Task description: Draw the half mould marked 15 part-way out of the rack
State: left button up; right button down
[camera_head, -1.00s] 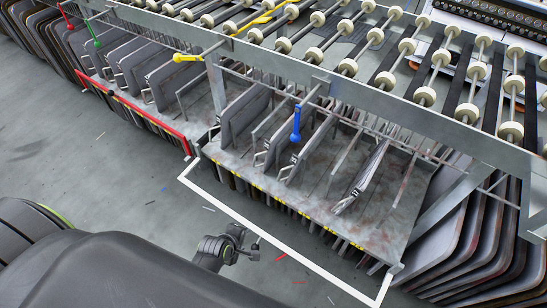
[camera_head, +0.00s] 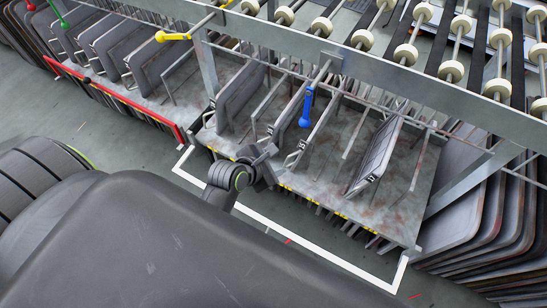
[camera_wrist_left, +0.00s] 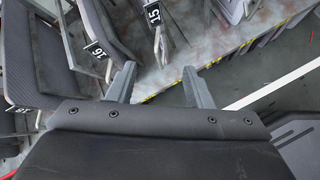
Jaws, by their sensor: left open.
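The half mould marked 15 (camera_head: 303,145) stands upright in its slot in the rack, its dark tag at the front edge. In the left wrist view its tag (camera_wrist_left: 153,14) shows at the top, beyond my fingers. My left gripper (camera_head: 267,166) is at the rack's front edge, to the left of and in front of this mould. In the left wrist view the fingers (camera_wrist_left: 159,70) are spread apart with nothing held between them. The rack's tray (camera_head: 325,192) is grey and stained, with a yellow-marked front edge. The right gripper is not in view.
The half mould marked 16 (camera_wrist_left: 97,50) stands just left of 15, close to my left finger. A mould with another tag (camera_head: 366,180) leans further right. A blue handle (camera_head: 306,108) hangs above 15. A roller conveyor (camera_head: 405,52) runs overhead. The floor in front is clear.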

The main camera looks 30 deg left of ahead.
aim_at(300, 152)
pick_arm(q)
jog(key=shift+b+x, duration=2.35)
jog(key=shift+x, duration=6.35)
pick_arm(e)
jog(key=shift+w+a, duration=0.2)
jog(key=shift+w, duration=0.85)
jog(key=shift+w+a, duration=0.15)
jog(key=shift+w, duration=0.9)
pick_arm(q)
jog(key=shift+f, duration=0.1)
grip_shut()
